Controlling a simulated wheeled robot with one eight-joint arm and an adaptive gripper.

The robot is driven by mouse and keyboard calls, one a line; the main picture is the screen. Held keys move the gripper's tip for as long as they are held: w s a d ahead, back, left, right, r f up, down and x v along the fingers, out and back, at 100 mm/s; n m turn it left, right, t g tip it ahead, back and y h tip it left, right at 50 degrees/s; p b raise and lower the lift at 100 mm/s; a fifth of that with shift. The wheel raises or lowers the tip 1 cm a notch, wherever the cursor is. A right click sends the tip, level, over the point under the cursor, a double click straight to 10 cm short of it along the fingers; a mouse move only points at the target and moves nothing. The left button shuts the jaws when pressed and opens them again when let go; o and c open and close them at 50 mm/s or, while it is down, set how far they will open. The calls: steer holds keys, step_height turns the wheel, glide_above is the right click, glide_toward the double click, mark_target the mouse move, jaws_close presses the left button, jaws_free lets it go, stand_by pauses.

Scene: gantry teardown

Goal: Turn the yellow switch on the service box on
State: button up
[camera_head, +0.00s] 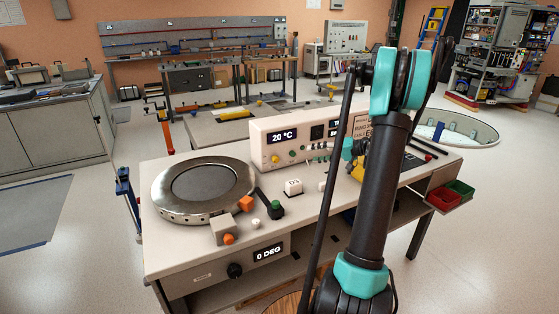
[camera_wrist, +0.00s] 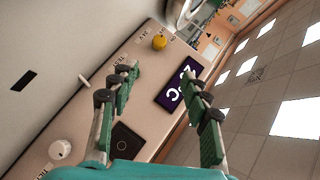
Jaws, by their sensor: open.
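The service box (camera_head: 290,140) is a cream box with a lit "20 °C" display (camera_head: 284,136), standing at the back of the workbench. A small yellow switch (camera_head: 276,159) is on its front, low and to the left. In the wrist view the box front is tilted; the yellow switch (camera_wrist: 159,41) shows as a round knob beyond the fingertips, near the lit display (camera_wrist: 177,88). Its on or off position cannot be told. My gripper (camera_wrist: 160,74) is open and empty, facing the panel, apart from the switch.
A round metal turntable (camera_head: 203,190) sits at the bench's left. Nearby are an orange knob (camera_head: 246,204), a green-topped black control (camera_head: 276,209) and a white block (camera_head: 293,187). A pale knob (camera_wrist: 60,149) and a black square (camera_wrist: 127,141) are close to my fingers.

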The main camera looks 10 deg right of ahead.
mark_target(275, 160)
steer(key=x, duration=1.7)
steer(key=shift+s+f, duration=0.15)
steer(key=shift+f, duration=0.05)
